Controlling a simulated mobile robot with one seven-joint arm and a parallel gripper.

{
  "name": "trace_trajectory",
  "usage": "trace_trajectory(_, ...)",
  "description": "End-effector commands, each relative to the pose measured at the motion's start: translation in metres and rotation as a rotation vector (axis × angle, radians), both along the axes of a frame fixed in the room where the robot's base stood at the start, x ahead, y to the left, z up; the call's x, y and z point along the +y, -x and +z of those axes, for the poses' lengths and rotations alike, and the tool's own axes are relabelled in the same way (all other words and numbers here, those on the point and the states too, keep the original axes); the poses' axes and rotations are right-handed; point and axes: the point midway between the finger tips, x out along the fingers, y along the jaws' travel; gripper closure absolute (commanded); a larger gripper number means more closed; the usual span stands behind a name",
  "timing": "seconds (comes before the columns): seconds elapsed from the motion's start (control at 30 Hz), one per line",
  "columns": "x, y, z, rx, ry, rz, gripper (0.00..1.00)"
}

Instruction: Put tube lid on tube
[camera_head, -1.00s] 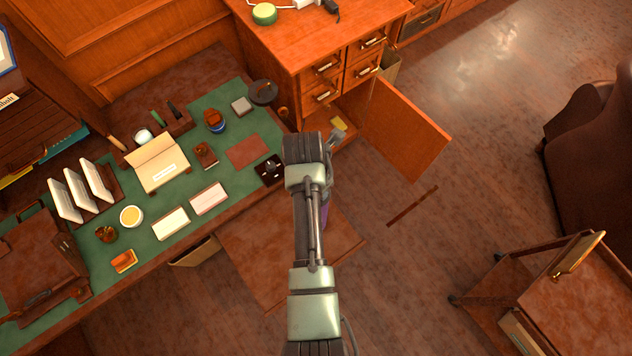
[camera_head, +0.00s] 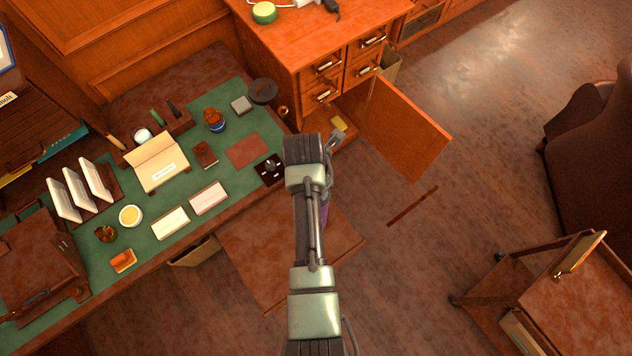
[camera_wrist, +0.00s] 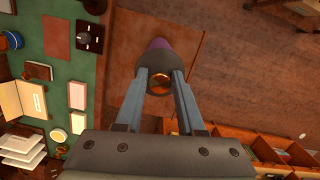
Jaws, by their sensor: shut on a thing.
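My gripper (camera_wrist: 159,84) is pointing down and shut on a round piece in the wrist view. The held piece has a copper-coloured face towards me, a dark band, and a purple part (camera_wrist: 157,45) reaching away beyond the fingertips. A purple sliver (camera_head: 325,214) shows beside my arm in the head view; the rest is hidden behind the arm. I cannot tell from these frames whether the held piece is the tube lid, the tube, or both together. No separate tube or lid is clearly seen. My gripper is hidden by the arm in the head view.
A cabinet door (camera_head: 408,130) stands open at the upper right. A cart (camera_head: 580,305) is at the lower right. Open floor lies between.

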Motion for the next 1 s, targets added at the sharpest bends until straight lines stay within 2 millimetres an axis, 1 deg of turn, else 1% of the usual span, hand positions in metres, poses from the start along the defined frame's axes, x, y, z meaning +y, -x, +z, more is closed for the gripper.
trace_trajectory(0.1,0.000,0.001,-0.001,0.002,-0.001,0.000,1.00)
trace_trajectory(0.13,0.000,0.001,-0.001,0.003,0.000,0.000,0.59)
trace_trajectory(0.27,0.000,0.001,-0.001,0.003,0.000,0.000,0.35)
trace_trajectory(0.3,0.000,0.001,-0.001,0.003,0.000,0.000,0.28)
trace_trajectory(0.6,0.000,0.001,0.000,0.001,0.000,0.000,0.27)
trace_trajectory(1.0,0.000,0.001,0.023,0.001,0.000,0.000,0.27)
